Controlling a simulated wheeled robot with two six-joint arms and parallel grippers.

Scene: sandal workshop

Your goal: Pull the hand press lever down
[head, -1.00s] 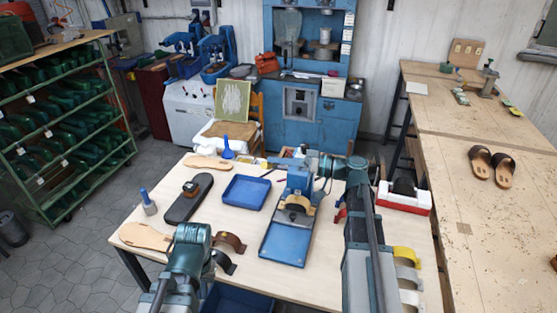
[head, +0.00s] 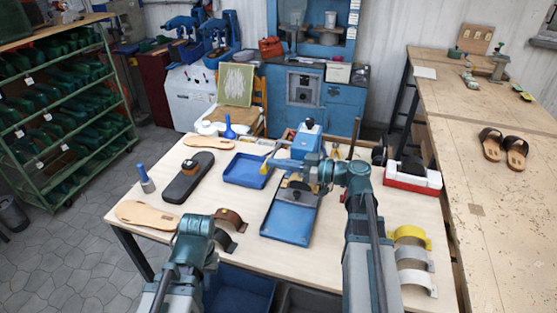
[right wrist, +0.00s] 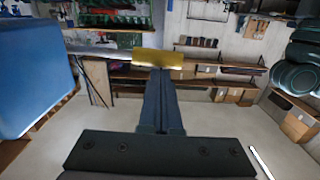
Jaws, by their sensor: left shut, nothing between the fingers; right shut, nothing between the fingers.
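The blue hand press (head: 307,137) stands at the back middle of the table, its blue base plate (head: 287,222) towards me. The right gripper is shut and empty; my right arm partly hides the press. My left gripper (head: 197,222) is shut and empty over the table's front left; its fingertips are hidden.
A blue tray (head: 247,171) lies left of the press. A dark sole form (head: 188,177) and tan insoles (head: 147,214) lie further left. A red and white box (head: 412,178) and curved straps (head: 412,255) are on the right.

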